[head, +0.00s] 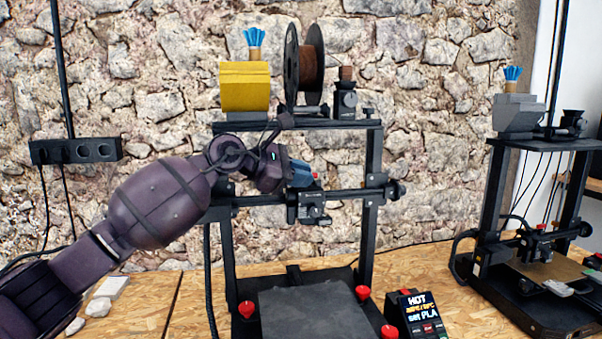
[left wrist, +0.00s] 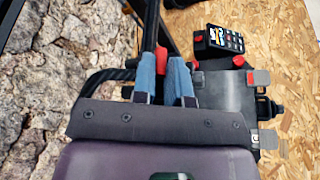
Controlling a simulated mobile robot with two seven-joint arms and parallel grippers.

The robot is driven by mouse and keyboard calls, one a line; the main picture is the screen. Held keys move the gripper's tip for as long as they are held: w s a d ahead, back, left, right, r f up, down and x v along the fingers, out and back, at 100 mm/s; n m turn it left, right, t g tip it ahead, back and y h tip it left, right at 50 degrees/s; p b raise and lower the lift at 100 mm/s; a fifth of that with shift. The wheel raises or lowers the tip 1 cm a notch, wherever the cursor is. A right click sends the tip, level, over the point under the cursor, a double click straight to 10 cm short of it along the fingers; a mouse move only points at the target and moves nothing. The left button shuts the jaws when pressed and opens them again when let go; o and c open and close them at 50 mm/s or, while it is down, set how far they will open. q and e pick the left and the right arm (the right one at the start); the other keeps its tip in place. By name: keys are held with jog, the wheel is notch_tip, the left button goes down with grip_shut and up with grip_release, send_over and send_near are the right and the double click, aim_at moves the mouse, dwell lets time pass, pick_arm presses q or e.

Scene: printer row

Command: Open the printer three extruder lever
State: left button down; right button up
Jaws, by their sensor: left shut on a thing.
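The printer in the middle of the head view (head: 372,160) has a black frame, a dark bed and an extruder carriage (head: 312,208) on its crossbar. My left gripper (head: 303,174) reaches in from the left and sits just above that carriage. In the left wrist view its two blue fingers stand on either side of a small red part, which looks like the extruder lever (left wrist: 161,60). The gripper is shut on it. The lever's base is hidden by the fingers, and its angle cannot be told. My right gripper is not in view.
A brown filament spool (head: 311,64) and a yellow box (head: 245,86) sit on the top frame. Red knobs (head: 363,293) stand at the bed corners. A control box (head: 416,314) reads "HOT" and "set PLA". Another printer (head: 545,190) stands at the right. A stone wall is behind.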

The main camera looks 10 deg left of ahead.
pick_arm(q)
jog(key=shift+w+a+r, duration=0.1)
jog(key=shift+a+r, duration=0.05)
jog(key=shift+r, duration=0.05)
jog(key=c, duration=1.1)
grip_release()
jog(key=shift+w+f, duration=0.1)
jog(key=shift+c, duration=0.2)
jog(key=shift+f, duration=0.1)
